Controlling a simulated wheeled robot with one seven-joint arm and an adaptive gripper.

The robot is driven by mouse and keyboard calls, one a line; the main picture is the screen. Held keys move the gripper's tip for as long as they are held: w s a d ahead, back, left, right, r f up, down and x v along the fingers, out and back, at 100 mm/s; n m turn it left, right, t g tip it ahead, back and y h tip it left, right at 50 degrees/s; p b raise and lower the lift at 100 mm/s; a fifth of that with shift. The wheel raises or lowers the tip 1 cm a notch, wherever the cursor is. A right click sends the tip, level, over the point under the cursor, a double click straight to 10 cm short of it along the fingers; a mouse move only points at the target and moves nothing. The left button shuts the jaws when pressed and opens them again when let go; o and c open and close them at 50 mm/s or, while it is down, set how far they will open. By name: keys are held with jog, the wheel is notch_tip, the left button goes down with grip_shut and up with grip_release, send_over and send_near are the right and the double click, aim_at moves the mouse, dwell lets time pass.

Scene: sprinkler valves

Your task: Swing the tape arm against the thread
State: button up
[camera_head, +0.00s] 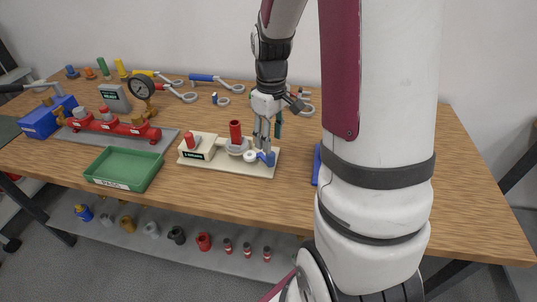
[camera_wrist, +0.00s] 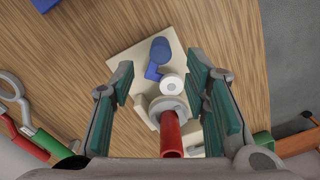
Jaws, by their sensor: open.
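The beige taping stand (camera_head: 225,167) lies on the wooden table. A red pipe (camera_head: 236,129) stands upright in its grey collar (camera_head: 238,147); the wrist view shows the pipe (camera_wrist: 171,136) from above. The blue tape arm (camera_head: 267,158) is at the stand's right end and carries a white tape roll (camera_head: 250,156). In the wrist view the roll (camera_wrist: 172,86) sits beside the collar; I cannot tell whether it touches the thread. My gripper (camera_head: 266,143) is open and empty above the tape arm. In the wrist view its teal pads stand either side of the roll (camera_wrist: 167,96).
A green tray (camera_head: 125,168) stands left of the stand. A red manifold (camera_head: 115,125) with a gauge (camera_head: 140,88) is at the left. Wrenches and pliers lie along the back. Several fittings are on the shelf below. The table's right end is clear.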

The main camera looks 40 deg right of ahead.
aim_at(271, 156)
notch_tip(271, 156, down, 7)
jog(key=shift+f, duration=0.15)
jog(key=shift+c, duration=0.2)
grip_shut()
